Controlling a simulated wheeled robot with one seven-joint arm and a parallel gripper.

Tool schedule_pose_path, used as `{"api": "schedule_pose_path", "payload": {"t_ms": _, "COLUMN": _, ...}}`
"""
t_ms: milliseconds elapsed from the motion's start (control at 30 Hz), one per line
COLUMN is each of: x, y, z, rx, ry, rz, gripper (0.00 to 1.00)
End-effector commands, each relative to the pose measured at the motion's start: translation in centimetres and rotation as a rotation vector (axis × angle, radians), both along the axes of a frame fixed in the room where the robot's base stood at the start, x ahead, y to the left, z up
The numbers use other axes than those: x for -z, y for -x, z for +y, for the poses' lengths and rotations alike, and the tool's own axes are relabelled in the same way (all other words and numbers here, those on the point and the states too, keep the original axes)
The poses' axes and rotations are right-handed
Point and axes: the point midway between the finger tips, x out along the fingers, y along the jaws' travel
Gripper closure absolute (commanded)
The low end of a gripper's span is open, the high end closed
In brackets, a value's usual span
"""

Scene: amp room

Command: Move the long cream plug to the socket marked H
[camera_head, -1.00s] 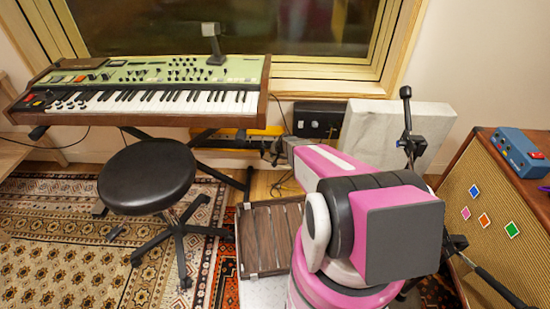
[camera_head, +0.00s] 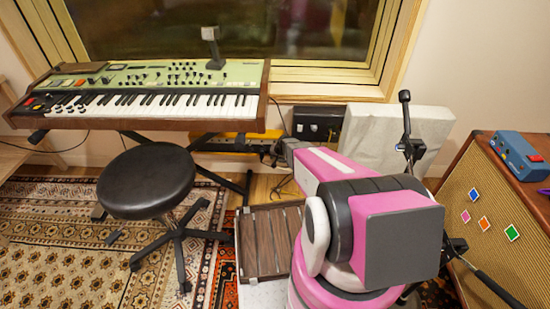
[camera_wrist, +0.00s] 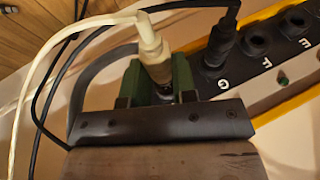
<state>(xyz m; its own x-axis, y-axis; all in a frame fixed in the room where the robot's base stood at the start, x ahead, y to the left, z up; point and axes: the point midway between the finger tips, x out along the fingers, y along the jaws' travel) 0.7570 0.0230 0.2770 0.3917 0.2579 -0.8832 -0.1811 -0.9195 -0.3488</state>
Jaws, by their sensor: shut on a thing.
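The cream plug (camera_wrist: 150,45) is between the green-padded fingers of my gripper (camera_wrist: 157,82) in the wrist view, its cream cable looping off to the left. My gripper is shut on it. The plug's lower end is at the left end of the visible part of the black socket strip (camera_wrist: 245,65), beyond G. The socket there and any letter H are hidden by my gripper, so I cannot tell whether the plug is seated. In the head view my arm hides the plug.
A black plug (camera_wrist: 221,42) stands in the strip by G, close right of my gripper, with its black cable arching over the cream plug. Sockets by F and E look empty. The stool (camera_head: 147,180) and slatted case (camera_head: 268,242) stand left of my arm.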

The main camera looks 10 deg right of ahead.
Motion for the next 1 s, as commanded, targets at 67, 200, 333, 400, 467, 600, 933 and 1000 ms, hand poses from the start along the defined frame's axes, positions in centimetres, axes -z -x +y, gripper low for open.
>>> {"api": "schedule_pose_path", "payload": {"t_ms": 67, "x": 0.0, "y": 0.0, "z": 0.0, "rx": 0.0, "ry": 0.0, "rz": 0.0, "gripper": 0.99}}
{"api": "schedule_pose_path", "payload": {"t_ms": 200, "x": 0.0, "y": -0.02, "z": 0.0, "rx": 0.0, "ry": 0.0, "rz": 0.0, "gripper": 0.99}}
{"api": "schedule_pose_path", "payload": {"t_ms": 333, "x": 0.01, "y": -0.17, "z": -0.03, "rx": 0.0, "ry": 0.0, "rz": 0.0, "gripper": 0.99}}
{"api": "schedule_pose_path", "payload": {"t_ms": 400, "x": 0.01, "y": -0.3, "z": -0.07, "rx": 0.0, "ry": 0.0, "rz": 0.0, "gripper": 0.99}}
{"api": "schedule_pose_path", "payload": {"t_ms": 467, "x": 0.01, "y": -0.41, "z": -0.09, "rx": 0.0, "ry": 0.0, "rz": 0.0, "gripper": 0.99}}
{"api": "schedule_pose_path", "payload": {"t_ms": 600, "x": 0.0, "y": -0.52, "z": -0.11, "rx": 0.0, "ry": 0.0, "rz": 0.0, "gripper": 0.99}}
{"api": "schedule_pose_path", "payload": {"t_ms": 933, "x": 0.0, "y": -0.5, "z": -0.11, "rx": 0.0, "ry": 0.0, "rz": 0.0, "gripper": 0.99}}
{"api": "schedule_pose_path", "payload": {"t_ms": 1000, "x": 0.01, "y": -0.51, "z": -0.11, "rx": 0.0, "ry": 0.0, "rz": 0.0, "gripper": 0.99}}
